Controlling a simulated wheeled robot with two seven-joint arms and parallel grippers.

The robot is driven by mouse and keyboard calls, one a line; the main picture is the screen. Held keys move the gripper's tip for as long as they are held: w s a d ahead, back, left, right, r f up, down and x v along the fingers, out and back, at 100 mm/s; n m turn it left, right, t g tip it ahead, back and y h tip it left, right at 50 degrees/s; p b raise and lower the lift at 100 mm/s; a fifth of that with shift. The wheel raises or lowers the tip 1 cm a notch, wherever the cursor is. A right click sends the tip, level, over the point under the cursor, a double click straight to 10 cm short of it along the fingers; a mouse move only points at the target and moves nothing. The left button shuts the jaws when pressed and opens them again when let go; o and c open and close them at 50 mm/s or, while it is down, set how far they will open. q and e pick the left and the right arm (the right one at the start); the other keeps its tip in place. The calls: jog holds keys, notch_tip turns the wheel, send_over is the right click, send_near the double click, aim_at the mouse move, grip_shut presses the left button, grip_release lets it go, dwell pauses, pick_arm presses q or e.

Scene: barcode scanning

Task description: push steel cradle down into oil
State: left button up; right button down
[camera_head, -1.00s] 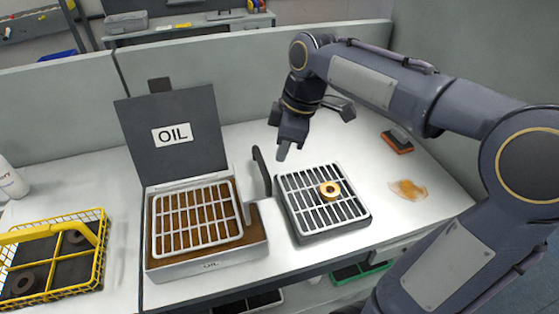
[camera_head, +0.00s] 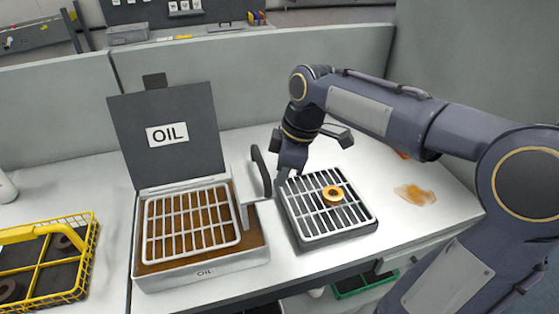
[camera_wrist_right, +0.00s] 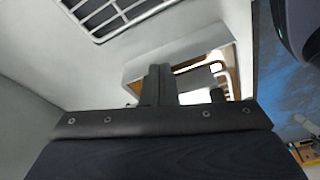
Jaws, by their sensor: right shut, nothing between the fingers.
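The steel cradle (camera_head: 191,222) is a pale wire grid at about rim height over the brown oil in the grey oil box (camera_head: 203,279). Its dark upright handle (camera_head: 261,171) stands at the box's right side. My right gripper (camera_head: 283,179) points down just right of the handle, apparently apart from it, at the back left corner of the slotted drain tray. In the right wrist view its fingers (camera_wrist_right: 159,84) are shut and empty, with part of the oil box (camera_wrist_right: 150,67) beyond them. My left gripper is not in view.
The box's black lid (camera_head: 168,138) stands open behind it. The slotted drain tray (camera_head: 318,237) holds a brass ring (camera_head: 333,194). A yellow wire basket (camera_head: 88,262) with dark round parts stands left. An orange stain (camera_head: 415,194) marks the table at right.

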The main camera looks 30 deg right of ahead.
jog(key=shift+d, duration=0.1)
jog(key=shift+s+d+r+p, duration=0.25)
jog(key=shift+s+d, duration=0.2)
jog(key=shift+d, duration=0.15)
jog(key=shift+s+d+r+p, duration=0.15)
jog(key=shift+s+d+r, duration=0.1)
jog(key=shift+s+d, duration=0.25)
jog(key=shift+w, duration=0.15)
jog(key=s+d+r, duration=0.2)
jog(key=d+r, duration=0.3)
jog(key=r, duration=0.2)
jog(key=shift+s+r, duration=0.3)
jog(key=shift+s, duration=0.1)
